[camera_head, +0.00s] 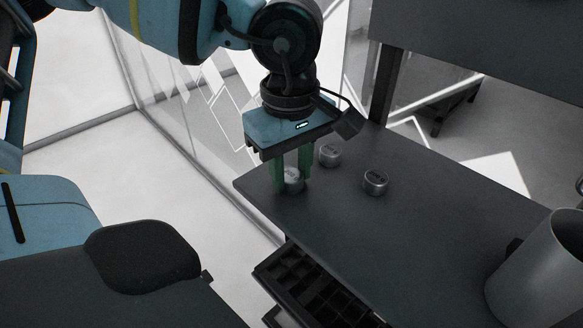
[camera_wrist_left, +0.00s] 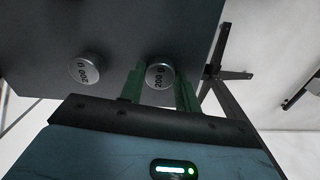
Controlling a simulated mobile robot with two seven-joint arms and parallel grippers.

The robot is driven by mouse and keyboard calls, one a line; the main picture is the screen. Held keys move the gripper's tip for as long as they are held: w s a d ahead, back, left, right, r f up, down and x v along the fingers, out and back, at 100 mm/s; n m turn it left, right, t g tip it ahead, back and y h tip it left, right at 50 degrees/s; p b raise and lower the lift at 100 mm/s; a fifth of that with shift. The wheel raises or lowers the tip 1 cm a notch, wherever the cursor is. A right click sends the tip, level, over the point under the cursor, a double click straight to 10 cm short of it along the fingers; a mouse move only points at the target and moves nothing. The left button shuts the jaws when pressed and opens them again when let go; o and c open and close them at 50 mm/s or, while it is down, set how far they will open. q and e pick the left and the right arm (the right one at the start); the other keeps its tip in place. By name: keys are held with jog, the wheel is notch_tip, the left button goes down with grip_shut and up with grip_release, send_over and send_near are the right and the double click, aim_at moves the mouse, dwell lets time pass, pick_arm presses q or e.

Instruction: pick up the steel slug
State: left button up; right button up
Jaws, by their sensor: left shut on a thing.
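Three short round steel slugs show in the head view near the far left part of the dark table (camera_head: 430,235). One steel slug (camera_head: 293,180) is between the green fingers of my left gripper (camera_head: 291,182), which is shut on it. I cannot tell whether it touches the tabletop. A second slug (camera_head: 329,155) stands just behind it and a third slug (camera_head: 375,182) to its right, both free on the table. In the left wrist view the held slug (camera_wrist_left: 160,76), with dark numbers on its face, sits between the fingers; another slug (camera_wrist_left: 84,68) is apart at left.
A large grey cylindrical container (camera_head: 540,272) stands at the table's right. A black compartmented tray (camera_head: 305,288) juts out below the table's front edge. The middle of the tabletop is clear. A dark panel (camera_head: 490,40) rises behind the table.

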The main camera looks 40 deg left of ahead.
pick_arm(q)
jog(key=shift+r, duration=0.15)
notch_tip(320, 180, up, 28)
jog(key=shift+f+p, duration=0.1)
jog(key=shift+p, duration=1.05)
jog(key=shift+c, duration=0.2)
